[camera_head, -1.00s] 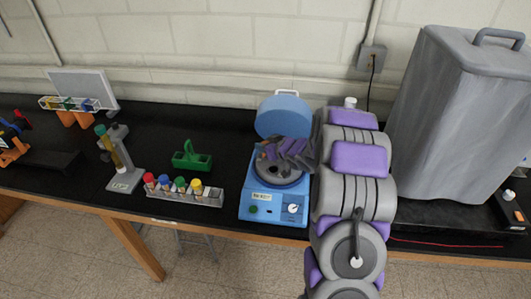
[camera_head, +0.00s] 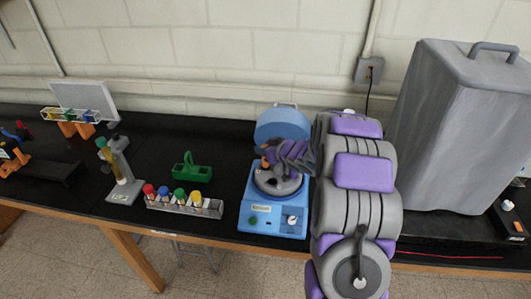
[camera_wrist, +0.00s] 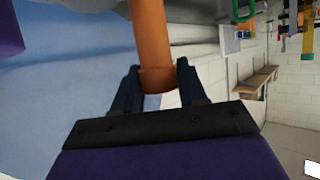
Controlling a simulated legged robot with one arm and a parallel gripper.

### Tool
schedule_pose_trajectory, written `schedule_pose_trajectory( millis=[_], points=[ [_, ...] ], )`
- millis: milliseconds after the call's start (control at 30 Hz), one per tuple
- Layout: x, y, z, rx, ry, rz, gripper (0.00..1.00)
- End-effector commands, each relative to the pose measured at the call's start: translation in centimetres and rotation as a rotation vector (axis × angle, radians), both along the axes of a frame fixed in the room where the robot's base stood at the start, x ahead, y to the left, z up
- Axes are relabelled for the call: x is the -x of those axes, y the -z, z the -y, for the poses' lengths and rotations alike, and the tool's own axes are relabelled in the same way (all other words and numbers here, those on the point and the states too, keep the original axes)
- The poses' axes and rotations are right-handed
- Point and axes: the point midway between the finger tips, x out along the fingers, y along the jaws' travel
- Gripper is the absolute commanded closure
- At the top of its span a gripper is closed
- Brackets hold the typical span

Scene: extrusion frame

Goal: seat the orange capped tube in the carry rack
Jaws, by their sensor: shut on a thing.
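My gripper (camera_wrist: 157,82) is shut on the orange capped tube (camera_wrist: 153,40), an orange cylinder between the two dark fingers in the wrist view. In the head view my gripper (camera_head: 268,158) is above the rotor of the blue centrifuge, in front of its raised lid. Only a small orange patch of the tube (camera_head: 265,149) shows there; the rest is hidden or too small to make out. The green rack with an upright handle (camera_head: 192,172), which looks like the carry rack, stands on the black bench left of the centrifuge, apart from my gripper.
The blue centrifuge (camera_head: 258,217) is open. A grey rack (camera_head: 211,210) with several coloured capped tubes stands in front of the green rack. A grey stand (camera_head: 122,190) holds a tilted tube on the left. A large grey covered box (camera_head: 440,130) fills the right. Bench behind the green rack is clear.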

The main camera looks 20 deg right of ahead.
Motion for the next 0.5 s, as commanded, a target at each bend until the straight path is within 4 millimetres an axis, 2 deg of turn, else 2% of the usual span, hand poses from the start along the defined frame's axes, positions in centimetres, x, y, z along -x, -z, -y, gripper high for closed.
schedule_pose_trajectory(
  millis=[33,200,500],
  points=[
    [0.0,-1.0,0.0,0.002,-0.001,0.001,0.87],
    [0.0,-3.5,0.0,0.001,-0.002,0.002,0.87],
    [3.9,-2.8,-2.7,-0.004,-0.001,-0.002,0.87]
  ],
)
